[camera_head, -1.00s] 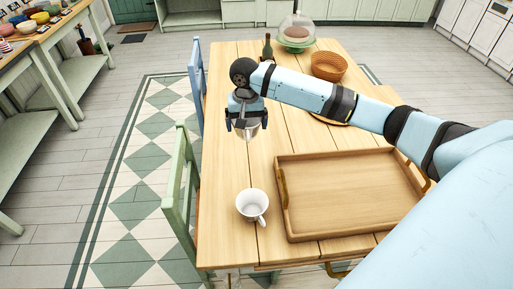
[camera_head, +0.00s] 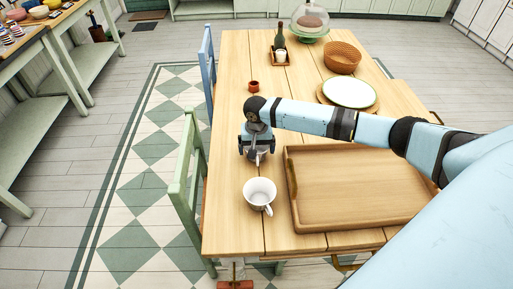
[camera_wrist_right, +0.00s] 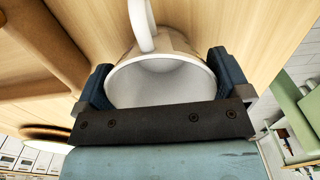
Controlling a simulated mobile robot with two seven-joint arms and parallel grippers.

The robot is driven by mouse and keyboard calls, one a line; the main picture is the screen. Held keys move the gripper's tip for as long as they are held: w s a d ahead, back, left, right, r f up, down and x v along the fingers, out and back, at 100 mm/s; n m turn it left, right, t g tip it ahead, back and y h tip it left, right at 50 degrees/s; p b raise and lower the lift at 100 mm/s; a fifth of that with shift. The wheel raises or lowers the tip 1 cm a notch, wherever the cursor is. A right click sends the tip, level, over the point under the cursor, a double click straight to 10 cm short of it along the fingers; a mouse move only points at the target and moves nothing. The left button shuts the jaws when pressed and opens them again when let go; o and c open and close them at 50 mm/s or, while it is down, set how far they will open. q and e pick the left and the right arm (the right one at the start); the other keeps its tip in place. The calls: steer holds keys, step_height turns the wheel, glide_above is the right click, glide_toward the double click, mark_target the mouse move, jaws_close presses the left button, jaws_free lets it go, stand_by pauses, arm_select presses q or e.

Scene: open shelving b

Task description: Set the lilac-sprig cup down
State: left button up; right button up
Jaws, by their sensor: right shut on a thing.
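My right gripper (camera_head: 257,152) is shut on a cup (camera_wrist_right: 160,75), whose open mouth, pale inside and handle show between the fingers in the wrist view. No sprig pattern can be made out on it. My left gripper is not in view.
A wooden tray (camera_head: 357,218) lies right of the gripper. Behind are a small red-brown pot (camera_head: 253,86), a white plate (camera_head: 349,93), a basket (camera_head: 342,58), a bottle (camera_head: 280,40) and a cake dome (camera_head: 310,18). A green chair (camera_head: 180,190) stands at the left edge.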

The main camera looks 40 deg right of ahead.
steer(key=o, duration=0.6)
step_height(320, 180, up, 12)
steer(key=shift+r+p, duration=0.15)
steer(key=shift+p, duration=0.55)
